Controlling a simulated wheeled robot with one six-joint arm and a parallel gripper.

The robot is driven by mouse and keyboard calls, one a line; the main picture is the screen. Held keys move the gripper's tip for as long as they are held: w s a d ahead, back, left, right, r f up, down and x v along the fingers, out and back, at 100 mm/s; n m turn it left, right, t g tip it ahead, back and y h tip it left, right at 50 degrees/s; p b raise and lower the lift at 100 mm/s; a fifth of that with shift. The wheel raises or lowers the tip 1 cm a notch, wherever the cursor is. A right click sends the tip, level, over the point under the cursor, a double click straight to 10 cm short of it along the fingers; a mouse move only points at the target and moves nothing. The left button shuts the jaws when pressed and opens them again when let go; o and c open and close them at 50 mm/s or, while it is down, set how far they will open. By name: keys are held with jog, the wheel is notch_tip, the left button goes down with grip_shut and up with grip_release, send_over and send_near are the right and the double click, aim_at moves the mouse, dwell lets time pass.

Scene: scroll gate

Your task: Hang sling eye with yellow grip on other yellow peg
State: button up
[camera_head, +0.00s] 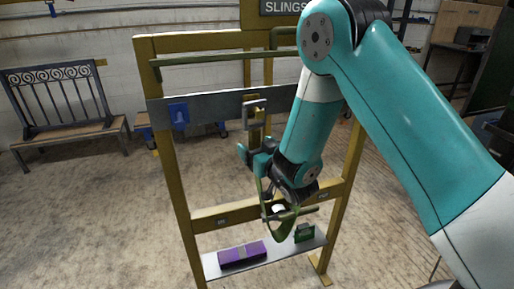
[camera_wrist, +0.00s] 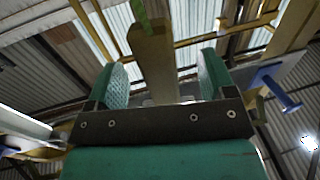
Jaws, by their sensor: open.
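My gripper (camera_head: 256,152) is open in front of the rack's grey crossbar, below a grey bracket-like piece (camera_head: 254,105). In the wrist view its two teal fingers (camera_wrist: 163,82) stand apart on either side of a yellow upright piece (camera_wrist: 153,60) with green at its top. I cannot tell whether this is the sling's yellow grip or part of the rack. A green sling-like loop (camera_head: 281,234) hangs beneath my wrist, partly hidden by it. A blue peg (camera_head: 179,115) is on the crossbar at left; it also shows in the wrist view (camera_wrist: 282,92). I cannot make out a yellow peg clearly.
The yellow rack frame (camera_head: 178,185) carries green rails (camera_head: 205,58) and the grey crossbar (camera_head: 215,108). A bench (camera_head: 65,100) stands at left.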

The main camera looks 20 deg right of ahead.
notch_tip(320, 180, down, 11)
jog(key=b, duration=1)
dwell(0.4)
jog(key=shift+f, duration=0.1)
